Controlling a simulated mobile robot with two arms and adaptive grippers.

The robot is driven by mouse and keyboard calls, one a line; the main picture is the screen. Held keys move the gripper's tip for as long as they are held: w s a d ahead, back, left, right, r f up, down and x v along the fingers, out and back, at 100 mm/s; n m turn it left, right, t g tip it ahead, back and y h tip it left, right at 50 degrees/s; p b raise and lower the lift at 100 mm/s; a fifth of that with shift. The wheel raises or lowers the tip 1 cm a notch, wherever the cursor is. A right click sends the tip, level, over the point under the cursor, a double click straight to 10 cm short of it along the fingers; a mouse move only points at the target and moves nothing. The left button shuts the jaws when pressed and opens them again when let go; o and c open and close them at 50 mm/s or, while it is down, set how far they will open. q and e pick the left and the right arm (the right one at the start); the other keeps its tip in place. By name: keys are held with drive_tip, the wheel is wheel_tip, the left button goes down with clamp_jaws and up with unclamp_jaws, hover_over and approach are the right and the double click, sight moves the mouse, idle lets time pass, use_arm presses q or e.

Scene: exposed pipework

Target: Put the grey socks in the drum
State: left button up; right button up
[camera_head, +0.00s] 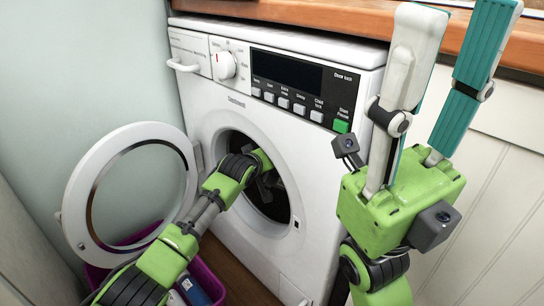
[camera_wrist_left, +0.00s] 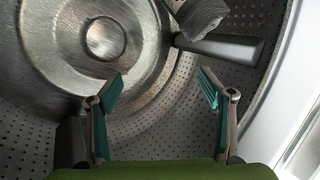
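The washing machine's drum (camera_head: 268,195) is open at the front, its interior dark in the head view. My left arm reaches through the opening, and its gripper is mostly hidden inside. In the left wrist view the perforated metal drum (camera_wrist_left: 40,120) surrounds my left gripper (camera_wrist_left: 158,85), whose teal-padded fingers are spread with nothing between them. A grey ribbed bundle, seemingly the grey socks (camera_wrist_left: 202,16), lies against a drum paddle beyond the fingertips, apart from them. My right gripper (camera_head: 460,12) points up at the right, fingers apart and empty.
The round door (camera_head: 78,195) hangs open at the left, close to my left arm. A purple basket (camera_head: 215,285) with a blue and white item stands on the floor below. A wooden countertop (camera_head: 300,14) runs above the white washing machine (camera_head: 215,100), behind my right gripper.

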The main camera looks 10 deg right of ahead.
use_arm(q)
drive_tip(key=shift+s, duration=0.1)
drive_tip(key=shift+s+a+r, duration=0.15)
drive_tip(key=shift+s+a, duration=0.2)
drive_tip(key=shift+s, duration=0.15)
drive_tip(key=s+a, duration=0.5)
drive_tip(key=s, duration=0.5)
drive_tip(key=shift+s+a, duration=0.2)
drive_tip(key=shift+a, duration=0.1)
idle(0.3)
